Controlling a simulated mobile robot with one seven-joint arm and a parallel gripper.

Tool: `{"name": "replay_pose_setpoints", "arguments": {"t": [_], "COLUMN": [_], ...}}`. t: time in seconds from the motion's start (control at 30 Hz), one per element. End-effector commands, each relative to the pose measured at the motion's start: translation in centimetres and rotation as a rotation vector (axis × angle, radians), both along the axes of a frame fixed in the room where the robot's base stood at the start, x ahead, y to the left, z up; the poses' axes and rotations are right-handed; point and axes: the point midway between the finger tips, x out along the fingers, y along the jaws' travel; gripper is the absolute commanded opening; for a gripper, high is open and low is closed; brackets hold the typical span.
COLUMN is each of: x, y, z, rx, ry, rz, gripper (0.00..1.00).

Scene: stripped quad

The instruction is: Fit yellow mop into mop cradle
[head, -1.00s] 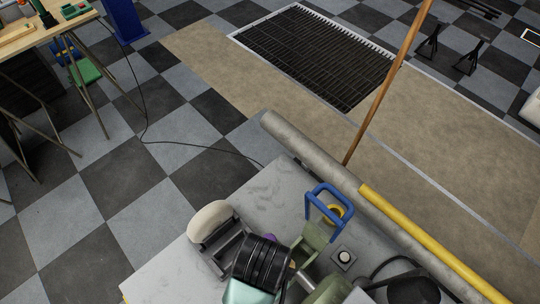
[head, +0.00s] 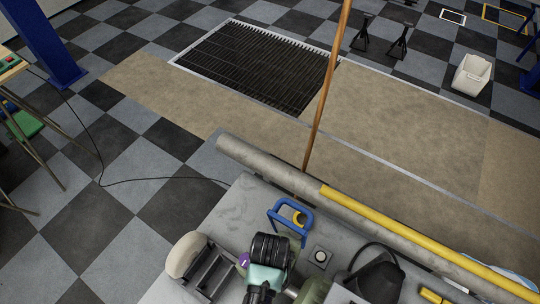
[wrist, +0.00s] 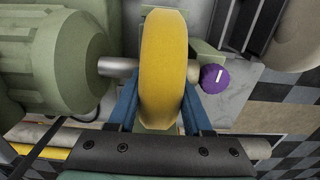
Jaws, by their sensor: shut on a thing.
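The yellow mop (wrist: 165,55) is a thick disc seen edge-on in the wrist view. My gripper (wrist: 160,100) is shut on it, with one blue finger on each side. A silver spindle (wrist: 118,67) runs from a green motor (wrist: 58,60) to the mop's left face; a pale stub shows on its right. I cannot tell whether the mop sits on the spindle. A dark slotted frame (head: 207,272), probably the mop cradle, stands on the bench, beside a cream mop (head: 186,254). The frame also shows in the wrist view (wrist: 243,22). In the head view my arm hides the fingers.
A purple knob (wrist: 214,78) is close right of the mop. A blue loop-shaped handle (head: 279,207) and a button box (head: 320,257) stand on the grey bench (head: 238,205). A grey roll (head: 270,168) and yellow tube (head: 400,230) lie along its far edge.

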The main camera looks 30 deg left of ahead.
Motion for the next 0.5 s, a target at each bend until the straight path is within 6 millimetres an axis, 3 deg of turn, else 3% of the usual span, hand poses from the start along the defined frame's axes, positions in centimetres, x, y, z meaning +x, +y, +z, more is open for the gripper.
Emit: {"name": "replay_pose_setpoints", "arguments": {"t": [0.4,0.43,0.5], "x": [0.04,0.02,0.02], "y": [0.01,0.01,0.01], "z": [-0.50,-0.43,-0.40], "rx": [0.000,0.000,0.000], "ry": [0.000,0.001,0.001], "rz": [0.000,0.000,0.000], "gripper": [0.00,0.55,0.68]}}
